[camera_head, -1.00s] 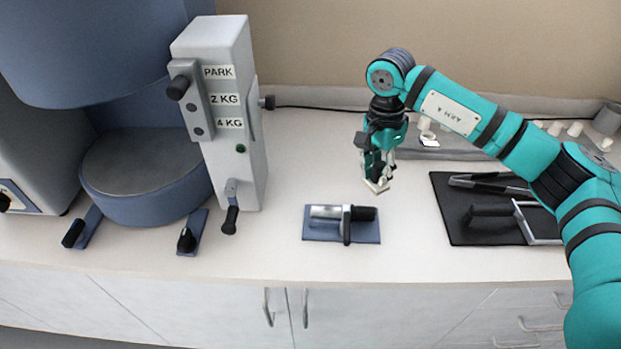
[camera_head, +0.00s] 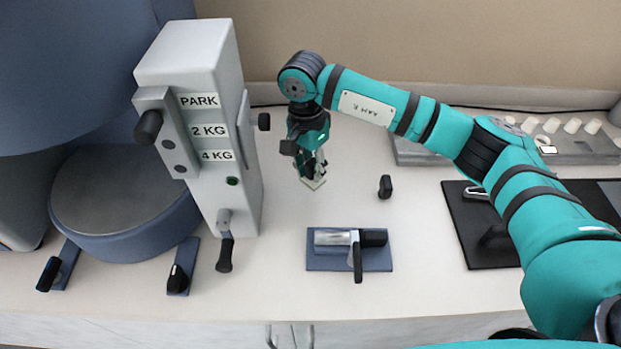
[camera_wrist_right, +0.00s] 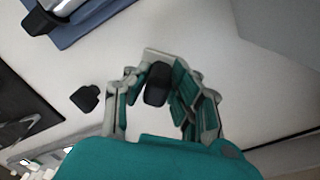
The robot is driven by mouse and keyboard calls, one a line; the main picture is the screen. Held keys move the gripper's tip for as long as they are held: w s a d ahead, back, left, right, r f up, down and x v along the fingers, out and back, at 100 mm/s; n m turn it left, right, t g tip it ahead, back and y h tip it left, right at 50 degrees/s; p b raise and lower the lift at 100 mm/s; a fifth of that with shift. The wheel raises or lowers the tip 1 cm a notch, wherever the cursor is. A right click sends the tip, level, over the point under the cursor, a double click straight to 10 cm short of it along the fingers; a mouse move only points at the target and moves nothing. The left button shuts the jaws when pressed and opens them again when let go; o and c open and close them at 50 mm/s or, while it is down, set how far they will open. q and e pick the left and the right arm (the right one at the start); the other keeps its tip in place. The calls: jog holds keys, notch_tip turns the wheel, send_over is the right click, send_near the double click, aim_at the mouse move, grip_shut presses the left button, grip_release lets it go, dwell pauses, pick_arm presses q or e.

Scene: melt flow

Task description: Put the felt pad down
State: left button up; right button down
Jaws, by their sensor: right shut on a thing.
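My right gripper (camera_head: 312,168) is shut on the felt pad (camera_head: 314,183), a small pale, flat pad below the fingertips. In the right wrist view, the felt pad (camera_wrist_right: 152,54) has a black grip between the fingers of the right gripper (camera_wrist_right: 155,88). The pad is right of the grey tower and behind the blue mat; I cannot tell whether it touches the counter. My left gripper is not in view.
A grey tower (camera_head: 191,75) with weight labels stands at left. A blue mat (camera_head: 318,263) bears a metal cylinder with a black handle. A small black piece (camera_head: 385,187) stands right of the gripper. A black mat (camera_head: 469,238) lies at right. Counter around the pad is clear.

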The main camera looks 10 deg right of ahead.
aim_at(311, 183)
notch_tip(311, 183, down, 3)
jog(key=shift+r, duration=0.2)
notch_tip(311, 183, down, 3)
jog(key=shift+w+p, duration=0.1)
jog(key=shift+p, duration=0.5)
jog(key=shift+f+b, duration=0.25)
jog(key=shift+b, duration=0.05)
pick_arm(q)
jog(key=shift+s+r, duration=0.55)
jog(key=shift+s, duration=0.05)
pick_arm(e)
jog(key=c, duration=1.1)
grip_release()
jog(key=shift+r, duration=0.1)
jog(key=shift+c, duration=0.2)
